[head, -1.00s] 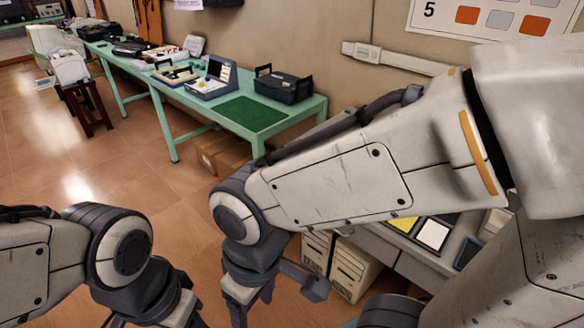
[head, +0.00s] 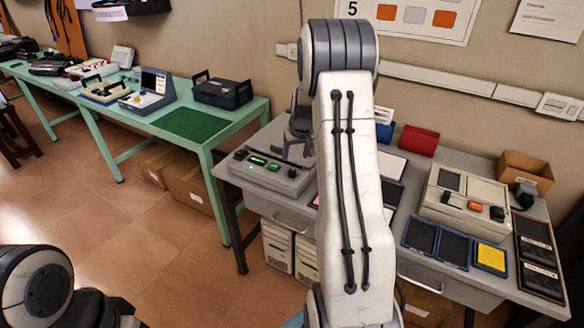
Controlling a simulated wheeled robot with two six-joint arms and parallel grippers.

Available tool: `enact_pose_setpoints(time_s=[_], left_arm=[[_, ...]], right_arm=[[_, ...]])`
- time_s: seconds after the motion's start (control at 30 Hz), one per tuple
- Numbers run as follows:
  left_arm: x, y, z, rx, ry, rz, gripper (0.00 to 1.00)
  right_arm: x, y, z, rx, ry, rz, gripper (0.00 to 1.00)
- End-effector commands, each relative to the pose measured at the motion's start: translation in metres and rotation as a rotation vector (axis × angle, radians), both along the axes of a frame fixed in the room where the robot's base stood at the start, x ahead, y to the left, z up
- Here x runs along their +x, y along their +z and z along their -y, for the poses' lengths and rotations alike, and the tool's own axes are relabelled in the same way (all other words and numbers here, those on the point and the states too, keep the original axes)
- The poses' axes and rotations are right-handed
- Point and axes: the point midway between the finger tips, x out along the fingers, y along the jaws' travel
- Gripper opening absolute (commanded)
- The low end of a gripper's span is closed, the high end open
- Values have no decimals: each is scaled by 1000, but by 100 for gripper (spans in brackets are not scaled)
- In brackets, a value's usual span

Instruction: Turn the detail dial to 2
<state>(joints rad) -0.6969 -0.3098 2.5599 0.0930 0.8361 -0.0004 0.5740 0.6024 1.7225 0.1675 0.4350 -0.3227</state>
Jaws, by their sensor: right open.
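A grey control box (head: 283,181) with green lit parts and small dark knobs sits at the left end of the grey table. A beige control box (head: 466,197) with orange and dark controls stands at the right of that table. I cannot read any label or number, so I cannot tell which control is the detail dial. My right gripper (head: 298,148) is open, at the back right of the grey box and partly hidden by my right arm. I cannot tell if it touches the box. My left arm shows at the lower left, its gripper out of view.
The grey table (head: 405,260) also bears a red bin (head: 419,141), a cardboard box (head: 525,172), and dark and yellow trays (head: 490,257). A green table (head: 240,117) with other devices stands to the left. Boxes stand under both tables. Open floor lies at the lower left.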

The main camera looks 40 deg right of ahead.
Motion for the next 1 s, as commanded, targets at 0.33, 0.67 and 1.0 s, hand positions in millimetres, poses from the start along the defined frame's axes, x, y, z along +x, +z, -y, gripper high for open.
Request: enact_pose_setpoints(time_s=[0.33,0.67,1.0], left_arm=[[0,11,0,0,0,0,50],[0,19,0,0,0,0,50],[0,19,0,0,0,0,50]], right_arm=[[17,-50,9,2,-4,-4,66],[34,-91,15,1,-3,-1,66],[36,-96,16,0,-3,1,66]])
